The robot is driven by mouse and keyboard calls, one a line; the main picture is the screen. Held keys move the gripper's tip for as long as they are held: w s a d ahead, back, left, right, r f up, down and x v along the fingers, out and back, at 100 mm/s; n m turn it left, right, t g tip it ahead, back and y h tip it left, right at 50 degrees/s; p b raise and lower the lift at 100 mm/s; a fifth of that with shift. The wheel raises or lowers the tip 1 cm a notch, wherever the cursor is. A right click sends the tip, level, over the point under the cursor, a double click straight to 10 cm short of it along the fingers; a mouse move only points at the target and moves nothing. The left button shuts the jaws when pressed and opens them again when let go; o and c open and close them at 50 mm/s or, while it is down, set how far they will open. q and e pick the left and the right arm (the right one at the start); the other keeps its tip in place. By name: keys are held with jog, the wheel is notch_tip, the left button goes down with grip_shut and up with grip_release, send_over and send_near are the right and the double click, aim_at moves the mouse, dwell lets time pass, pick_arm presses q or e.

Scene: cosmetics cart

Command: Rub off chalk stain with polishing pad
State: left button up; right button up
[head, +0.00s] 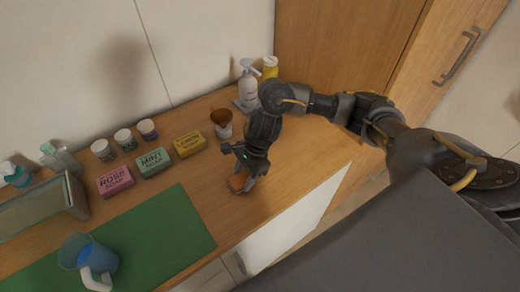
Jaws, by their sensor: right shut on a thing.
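My right gripper (245,180) reaches down to the wooden counter, to the right of the green mat. It is shut on a small orange-brown block (238,183), which looks like the polishing pad. The pad is at or very near the counter top; I cannot tell whether it touches. The gripper covers part of it. I cannot make out a chalk stain; it may be hidden under the pad or gripper. My left gripper is not in view.
Pink (115,180), green (154,162) and yellow (189,143) soaps line the counter, with small jars behind. A brown-topped cup (222,123) and a white pump bottle (248,85) stand near the gripper. A blue jug (90,258) stands on the green mat (165,235).

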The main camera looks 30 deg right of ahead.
jog(key=shift+w+d+f+b, duration=0.15)
jog(key=shift+d+b, duration=0.5)
jog(key=shift+d, duration=0.85)
jog(key=shift+w+d+r+b, duration=0.15)
jog(key=shift+d+b, duration=0.5)
jog(key=shift+d, duration=0.85)
notch_tip(320, 180, up, 2)
jog(key=shift+d+r+p, duration=0.15)
jog(key=shift+r+p, duration=0.1)
jog(key=shift+p, duration=0.4)
notch_tip(320, 180, up, 6)
jog(key=p, duration=0.4)
jog(key=shift+f, duration=0.1)
